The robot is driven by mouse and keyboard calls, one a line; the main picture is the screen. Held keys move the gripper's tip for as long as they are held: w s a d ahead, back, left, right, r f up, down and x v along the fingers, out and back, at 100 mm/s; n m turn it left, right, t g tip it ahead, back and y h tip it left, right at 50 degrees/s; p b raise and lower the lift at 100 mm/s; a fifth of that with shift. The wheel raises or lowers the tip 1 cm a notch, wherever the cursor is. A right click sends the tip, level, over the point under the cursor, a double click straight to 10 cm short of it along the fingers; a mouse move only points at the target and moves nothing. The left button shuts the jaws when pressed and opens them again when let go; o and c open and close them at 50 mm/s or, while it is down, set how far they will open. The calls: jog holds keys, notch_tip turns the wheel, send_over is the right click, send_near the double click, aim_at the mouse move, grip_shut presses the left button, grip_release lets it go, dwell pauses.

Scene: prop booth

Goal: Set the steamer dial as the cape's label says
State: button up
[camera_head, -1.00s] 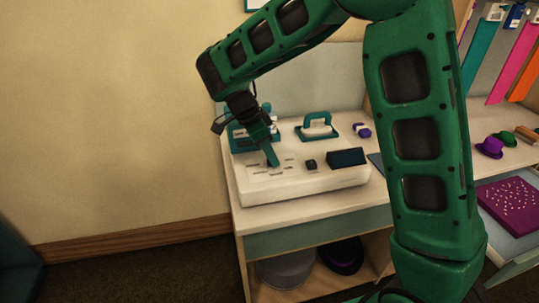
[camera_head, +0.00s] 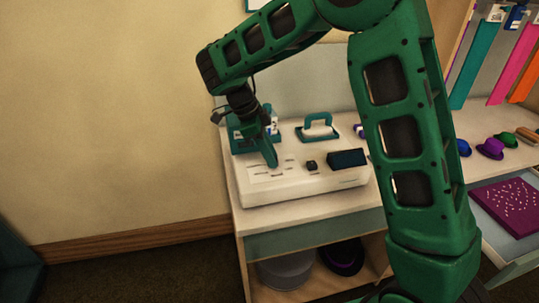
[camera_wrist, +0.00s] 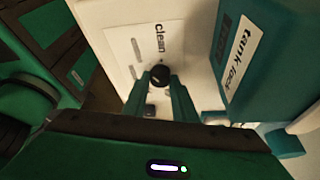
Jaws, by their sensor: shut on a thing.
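The steamer is a white box (camera_head: 335,181) on a pale counter, with a marked panel at its left. My gripper (camera_head: 272,160) points down onto that panel. In the wrist view, my gripper (camera_wrist: 160,82) is shut on a black round dial (camera_wrist: 160,74), one finger on each side. The word "clean" reads on the panel (camera_wrist: 146,40) above the dial; the other markings are hidden or too small, and I cannot tell the dial's setting. A teal cape (camera_head: 474,62), a pink one (camera_head: 511,62) and an orange one (camera_head: 528,74) hang at the upper right, their labels unreadable.
A teal block marked "tank lock" (camera_wrist: 246,50) stands close right of my gripper in the wrist view.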

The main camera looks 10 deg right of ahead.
jog(key=shift+w+a+r, duration=0.1)
jog(key=shift+w, duration=0.15)
jog(key=o, duration=1)
jog(key=shift+s, duration=0.1)
jog(key=v, duration=1)
jog(key=shift+a+r, duration=0.15)
jog(key=shift+r, duration=0.15)
